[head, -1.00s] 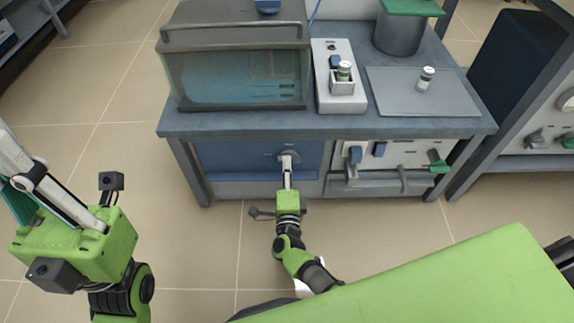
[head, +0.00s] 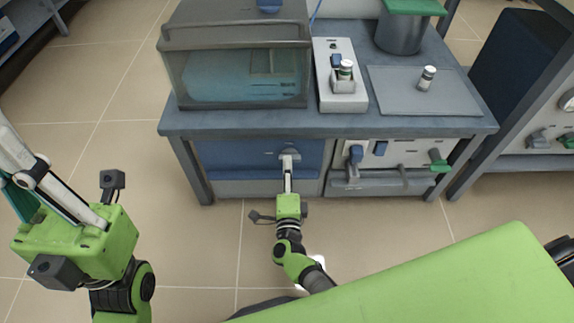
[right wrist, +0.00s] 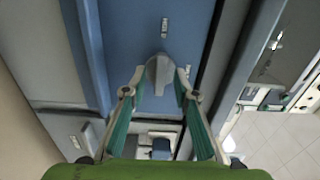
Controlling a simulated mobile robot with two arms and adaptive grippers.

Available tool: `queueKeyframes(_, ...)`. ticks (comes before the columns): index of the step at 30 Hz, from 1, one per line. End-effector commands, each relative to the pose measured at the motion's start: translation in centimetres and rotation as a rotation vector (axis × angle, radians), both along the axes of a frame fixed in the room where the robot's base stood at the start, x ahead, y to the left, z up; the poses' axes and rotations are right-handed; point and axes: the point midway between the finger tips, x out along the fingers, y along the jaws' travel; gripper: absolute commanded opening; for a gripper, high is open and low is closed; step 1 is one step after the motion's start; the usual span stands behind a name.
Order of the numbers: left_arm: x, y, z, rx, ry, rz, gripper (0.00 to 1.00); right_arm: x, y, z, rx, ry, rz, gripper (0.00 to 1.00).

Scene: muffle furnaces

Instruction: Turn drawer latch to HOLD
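The grey drawer latch (head: 290,155) is on the blue drawer front (head: 235,158) under the bench, below the glass-sided tank. In the right wrist view the latch (right wrist: 160,72) is a rounded grey grip between my fingertips. My right gripper (head: 288,165) reaches up to it from below; its fingertips (right wrist: 161,75) flank the latch on both sides and look closed on it.
On the bench stand the tank (head: 238,75), a white holder with a vial (head: 343,95), a grey mat (head: 450,95) and a grey pot (head: 402,35). A panel with blue and green handles (head: 395,155) is right of the drawer. The floor in front is open.

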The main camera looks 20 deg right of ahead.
Motion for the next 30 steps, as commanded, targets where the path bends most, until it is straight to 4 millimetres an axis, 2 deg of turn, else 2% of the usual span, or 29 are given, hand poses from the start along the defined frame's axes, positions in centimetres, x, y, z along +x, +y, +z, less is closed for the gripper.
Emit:
queueKeyframes(9,-0.1,0.0,0.0,0.001,-0.002,-0.001,0.00,-6.6,2.0,-0.1,0.001,0.004,0.001,0.27)
queueKeyframes(15,-0.1,-0.1,0.0,0.002,-0.003,-0.001,0.00,-9.3,2.8,0.0,-0.001,0.001,0.003,0.27)
queueKeyframes(20,-0.1,-0.1,0.0,0.002,-0.003,-0.001,0.00,-10.1,3.0,0.0,0.000,0.000,0.001,0.27)
queueKeyframes(30,-0.1,-0.1,0.0,0.002,-0.003,-0.001,0.00,-10.1,3.0,0.0,0.000,0.000,0.002,0.27)
